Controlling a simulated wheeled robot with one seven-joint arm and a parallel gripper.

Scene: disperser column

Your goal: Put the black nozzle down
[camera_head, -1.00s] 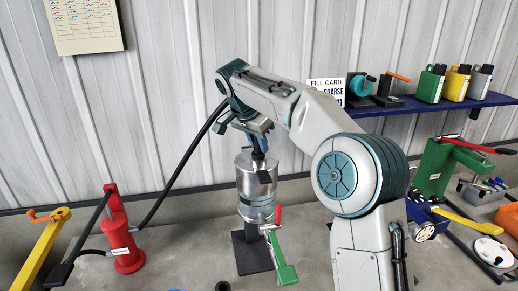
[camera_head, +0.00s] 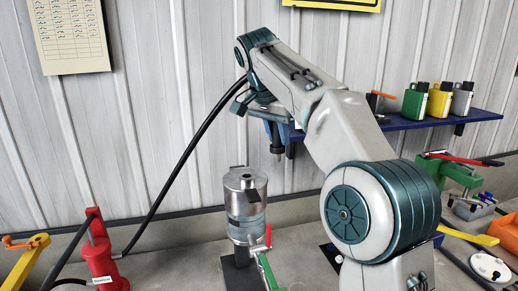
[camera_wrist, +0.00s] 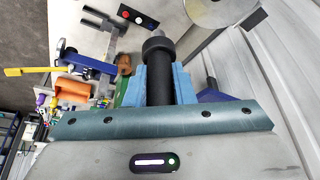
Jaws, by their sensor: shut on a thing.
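The black nozzle (camera_wrist: 157,58) stands out between the blue fingers of my gripper (camera_wrist: 158,84) in the wrist view. My gripper is shut on it. In the head view, my gripper (camera_head: 278,138) is up and to the right of the silver column (camera_head: 245,205), with the dark nozzle (camera_head: 277,146) pointing down. The nozzle is clear of the column's top in the picture. Nothing visible touches its tip.
A blue wall shelf (camera_head: 440,121) with green, yellow and grey bottles is at the right, partly behind my arm. A red pump (camera_head: 101,262) with a black hose is at the left. A green tool with a red handle (camera_head: 268,268) stands against the column's front.

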